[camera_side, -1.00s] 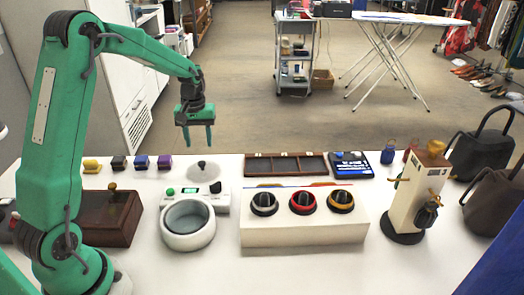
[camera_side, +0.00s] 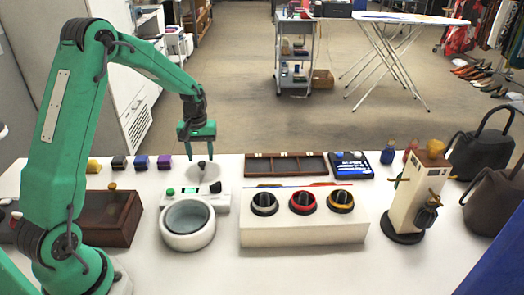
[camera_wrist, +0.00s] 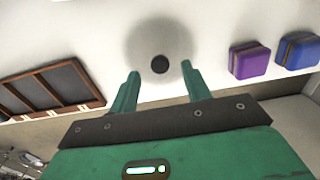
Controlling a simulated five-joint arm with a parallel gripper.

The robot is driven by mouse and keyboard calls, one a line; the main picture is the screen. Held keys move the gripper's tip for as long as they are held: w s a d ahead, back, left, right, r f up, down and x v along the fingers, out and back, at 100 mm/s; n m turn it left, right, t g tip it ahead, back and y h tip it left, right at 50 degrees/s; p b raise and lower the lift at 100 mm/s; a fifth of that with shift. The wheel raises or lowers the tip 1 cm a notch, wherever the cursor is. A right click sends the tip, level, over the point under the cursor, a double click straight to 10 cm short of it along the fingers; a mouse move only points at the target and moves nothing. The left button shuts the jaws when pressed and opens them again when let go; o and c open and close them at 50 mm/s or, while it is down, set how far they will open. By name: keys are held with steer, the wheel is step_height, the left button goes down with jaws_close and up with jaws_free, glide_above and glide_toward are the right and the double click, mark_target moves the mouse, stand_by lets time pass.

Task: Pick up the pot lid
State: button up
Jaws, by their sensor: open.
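The pot lid (camera_side: 203,177) lies on the white table behind the round pot, pale and hard to tell from the tabletop, with a small dark knob. In the wrist view the lid (camera_wrist: 160,38) is a pale grey disc, and its dark knob (camera_wrist: 160,64) shows between the fingertips. My gripper (camera_side: 198,153) is open and points down just above the lid. In the wrist view my gripper (camera_wrist: 160,70) has one finger on each side of the knob, with clear gaps. The fingers hold nothing.
The white pot (camera_side: 163,232) stands in front of the lid, beside a small white panel (camera_side: 180,203). Purple (camera_side: 164,162) and blue (camera_side: 141,162) blocks sit left of the lid. A divided wooden tray (camera_side: 250,173) lies to the right. A box with three dials (camera_side: 300,230) stands further forward.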

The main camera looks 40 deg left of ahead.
mark_target(202, 167)
steer(key=shift+f, duration=1.2)
jaws_close()
